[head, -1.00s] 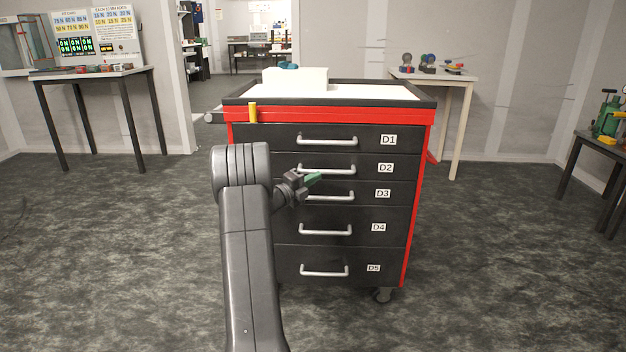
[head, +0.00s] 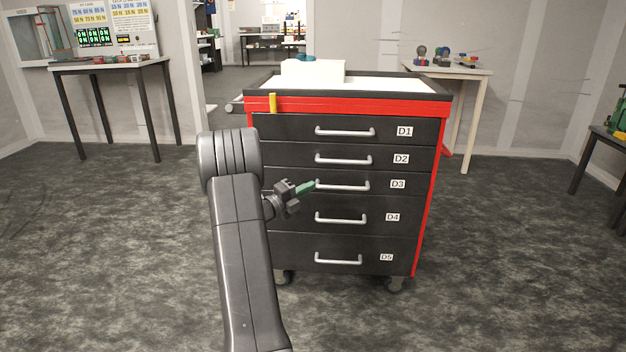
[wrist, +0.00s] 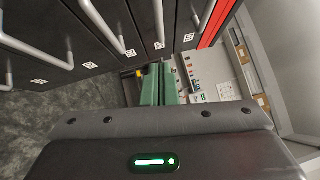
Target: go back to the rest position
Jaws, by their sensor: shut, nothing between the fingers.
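My gripper (head: 305,188) is in front of the drawer cabinet in the head view, its green fingers near the left part of the D3 drawer's height. Whether it touches the cabinet cannot be told from this view. In the wrist view my gripper's green fingers (wrist: 158,84) lie together, with nothing seen between them. The black and red drawer cabinet (head: 428,190) has drawers labelled D1 to D5, all looking closed, with silver bar handles. In the wrist view the drawer fronts and handles (wrist: 97,22) run along the upper left, beside the fingers.
A table (head: 110,64) with sign boards stands at left, a small table (head: 440,72) behind at right, and another (head: 600,150) at the right edge. The carpet around is clear.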

